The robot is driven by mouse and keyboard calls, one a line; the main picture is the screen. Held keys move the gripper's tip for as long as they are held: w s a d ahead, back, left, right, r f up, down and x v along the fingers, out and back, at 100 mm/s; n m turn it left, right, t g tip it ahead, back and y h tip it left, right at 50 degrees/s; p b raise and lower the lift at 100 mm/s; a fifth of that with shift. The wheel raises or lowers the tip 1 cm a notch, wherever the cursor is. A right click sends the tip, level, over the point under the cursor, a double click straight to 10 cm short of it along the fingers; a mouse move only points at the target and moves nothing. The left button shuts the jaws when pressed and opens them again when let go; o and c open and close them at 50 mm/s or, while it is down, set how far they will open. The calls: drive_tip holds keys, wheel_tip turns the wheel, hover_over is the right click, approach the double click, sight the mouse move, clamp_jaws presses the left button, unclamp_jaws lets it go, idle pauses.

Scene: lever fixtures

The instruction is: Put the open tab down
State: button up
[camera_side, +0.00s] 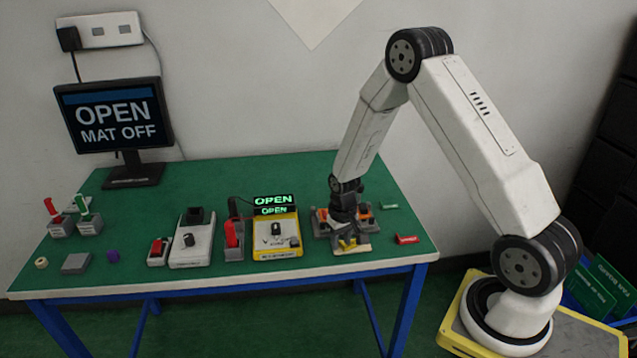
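My gripper (346,240) points down at the right part of the green table, in front of a grey fixture with orange parts (362,215). Yellow shows at its fingertips, low over a pale base (351,250). The gripper hides much of this fixture, and I cannot tell whether the fingers are open or shut or touch anything. No tab marked open can be made out there. A small green piece (389,206) and a red piece (407,239) lie to the right; their lettering is too small to read.
A yellow box (277,240) with a lit OPEN display (274,203) stands left of my gripper, beside a red lever (232,234). A white switch box (192,240) and red and green levers (75,215) stand farther left. The monitor (115,115) reads "OPEN MAT OFF". The table's back middle is clear.

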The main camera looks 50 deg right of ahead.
sight(341, 243)
drive_tip(key=shift+r, duration=0.15)
wheel_tip(341, 243, up, 12)
idle(0.9)
drive_tip(key=shift+a, duration=0.1)
idle(0.4)
drive_tip(key=s+a+r+n+t, duration=0.2)
drive_tip(key=s+a+r+n, duration=0.1)
drive_tip(key=s+a, duration=0.7)
drive_tip(key=a+n, duration=0.1)
drive_tip(key=a, duration=0.2)
drive_tip(key=shift+s+a+r+n+t, duration=0.15)
drive_tip(key=shift+n+t, duration=0.15)
idle(0.6)
